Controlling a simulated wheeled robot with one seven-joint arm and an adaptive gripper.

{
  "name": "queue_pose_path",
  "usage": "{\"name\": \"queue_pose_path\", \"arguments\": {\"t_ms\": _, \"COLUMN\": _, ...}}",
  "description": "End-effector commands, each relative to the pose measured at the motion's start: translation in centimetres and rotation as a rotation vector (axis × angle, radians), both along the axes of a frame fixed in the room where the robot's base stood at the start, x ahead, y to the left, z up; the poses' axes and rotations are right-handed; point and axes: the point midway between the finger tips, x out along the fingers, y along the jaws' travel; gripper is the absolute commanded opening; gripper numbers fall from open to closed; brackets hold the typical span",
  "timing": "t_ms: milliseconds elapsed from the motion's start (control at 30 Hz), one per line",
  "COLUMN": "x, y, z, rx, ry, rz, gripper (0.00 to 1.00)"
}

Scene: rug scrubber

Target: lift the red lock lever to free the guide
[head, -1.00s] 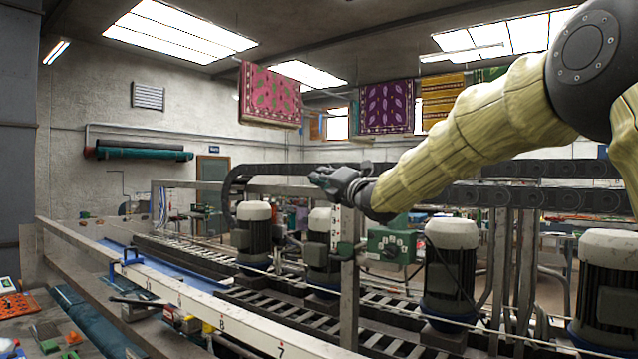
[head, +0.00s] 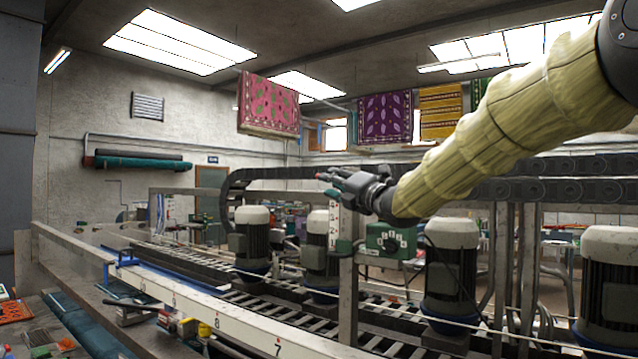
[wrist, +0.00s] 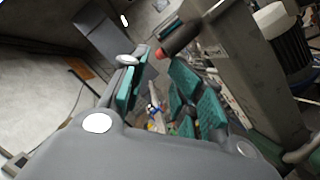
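My gripper (head: 336,181) reaches out over the machine, just above the top of an upright metal post (head: 348,290) with a marked white scale plate (head: 334,222). In the wrist view my gripper (wrist: 160,88) is open, with its teal finger pads apart and nothing held between them. A dark rod with a red end (wrist: 162,53) shows at the top of the gap between the fingers, close to the fingertips. It looks like the lock lever, and I cannot tell whether a finger touches it. A small red spot (head: 321,176) shows beside the fingertips in the head view. I cannot make out the guide for certain.
A green box with a dial (head: 390,241) sits right of the post, below my wrist. Motors with white caps (head: 452,262) stand along the roller bed. A numbered white rail (head: 200,306) with a blue bracket (head: 121,259) runs along the front left.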

Motion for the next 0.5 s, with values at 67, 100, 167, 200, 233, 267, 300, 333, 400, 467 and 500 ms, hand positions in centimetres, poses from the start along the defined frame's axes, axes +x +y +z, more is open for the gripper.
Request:
{"name": "queue_pose_path", "arguments": {"t_ms": 67, "x": -0.3, "y": -0.7, "z": 0.2, "rx": 0.003, "ry": -0.006, "rz": -0.007, "gripper": 0.34}}
{"name": "queue_pose_path", "arguments": {"t_ms": 100, "x": -0.5, "y": -0.5, "z": 0.1, "rx": 0.003, "ry": -0.006, "rz": -0.005, "gripper": 0.34}}
{"name": "queue_pose_path", "arguments": {"t_ms": 167, "x": -0.8, "y": -0.3, "z": 0.0, "rx": 0.001, "ry": -0.006, "rz": -0.001, "gripper": 0.34}}
{"name": "queue_pose_path", "arguments": {"t_ms": 200, "x": -1.0, "y": -0.2, "z": 0.0, "rx": 0.000, "ry": -0.007, "rz": 0.001, "gripper": 0.34}}
{"name": "queue_pose_path", "arguments": {"t_ms": 233, "x": -1.1, "y": -0.1, "z": 0.0, "rx": 0.000, "ry": -0.008, "rz": 0.003, "gripper": 0.34}}
{"name": "queue_pose_path", "arguments": {"t_ms": 267, "x": -1.2, "y": -0.1, "z": 0.0, "rx": -0.001, "ry": -0.007, "rz": 0.004, "gripper": 0.34}}
{"name": "queue_pose_path", "arguments": {"t_ms": 300, "x": -1.4, "y": 0.1, "z": -0.1, "rx": -0.002, "ry": -0.008, "rz": 0.006, "gripper": 0.34}}
{"name": "queue_pose_path", "arguments": {"t_ms": 333, "x": -1.5, "y": 0.2, "z": -0.1, "rx": -0.003, "ry": -0.008, "rz": 0.006, "gripper": 0.34}}
{"name": "queue_pose_path", "arguments": {"t_ms": 400, "x": -1.8, "y": 0.2, "z": -0.2, "rx": -0.005, "ry": -0.008, "rz": 0.006, "gripper": 0.34}}
{"name": "queue_pose_path", "arguments": {"t_ms": 467, "x": -2.1, "y": 0.0, "z": -0.3, "rx": -0.005, "ry": -0.008, "rz": 0.007, "gripper": 0.34}}
{"name": "queue_pose_path", "arguments": {"t_ms": 500, "x": -2.3, "y": -0.2, "z": -0.3, "rx": -0.004, "ry": -0.008, "rz": 0.007, "gripper": 0.34}}
